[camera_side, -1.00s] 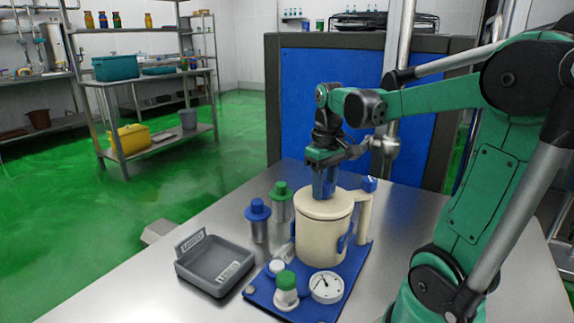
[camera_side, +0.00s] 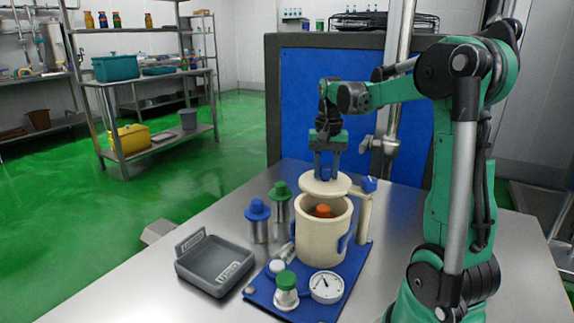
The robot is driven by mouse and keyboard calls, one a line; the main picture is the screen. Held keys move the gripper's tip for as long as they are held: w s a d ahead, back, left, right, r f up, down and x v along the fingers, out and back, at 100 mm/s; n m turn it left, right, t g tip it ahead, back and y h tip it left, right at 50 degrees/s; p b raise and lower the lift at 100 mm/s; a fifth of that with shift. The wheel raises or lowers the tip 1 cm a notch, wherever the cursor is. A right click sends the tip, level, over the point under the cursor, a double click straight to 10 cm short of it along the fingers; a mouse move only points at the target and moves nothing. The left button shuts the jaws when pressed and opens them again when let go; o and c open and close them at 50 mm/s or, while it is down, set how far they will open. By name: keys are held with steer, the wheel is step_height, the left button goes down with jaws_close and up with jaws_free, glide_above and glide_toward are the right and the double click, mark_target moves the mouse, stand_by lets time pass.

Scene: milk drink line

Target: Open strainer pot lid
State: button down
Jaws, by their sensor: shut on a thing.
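The cream strainer pot (camera_side: 322,240) stands on a blue base plate (camera_side: 347,284) on the steel table. Its round cream lid (camera_side: 325,186) is raised above the rim and set slightly toward the back. My gripper (camera_side: 327,173) is above the pot, pointing down and shut on the lid's blue knob, which is partly hidden between the fingers. The pot's mouth is partly uncovered, and an orange-brown thing (camera_side: 322,211) shows inside. A cream post with a blue top (camera_side: 369,184) stands at the pot's right side.
A grey tray (camera_side: 214,264) lies left of the base plate. Blue-capped (camera_side: 257,220) and green-capped (camera_side: 280,203) metal containers stand behind it. A round gauge (camera_side: 326,287) and a green-topped white fitting (camera_side: 286,291) are at the plate's front. The table's left front is clear.

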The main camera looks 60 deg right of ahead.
steer(key=d+m, duration=0.3)
steer(key=shift+s+m, duration=0.25)
steer(key=shift+m, duration=0.05)
steer(key=shift+s+d+m, duration=0.3)
steer(key=shift+d+m, duration=0.25)
steer(key=shift+m, duration=0.2)
steer(key=shift+s+d+m, duration=0.25)
steer(key=shift+d+m, duration=0.3)
steer(key=shift+m, duration=0.2)
steer(key=c, duration=0.5)
jaws_free()
steer(key=shift+r, duration=0.1)
steer(key=shift+r, duration=2.75)
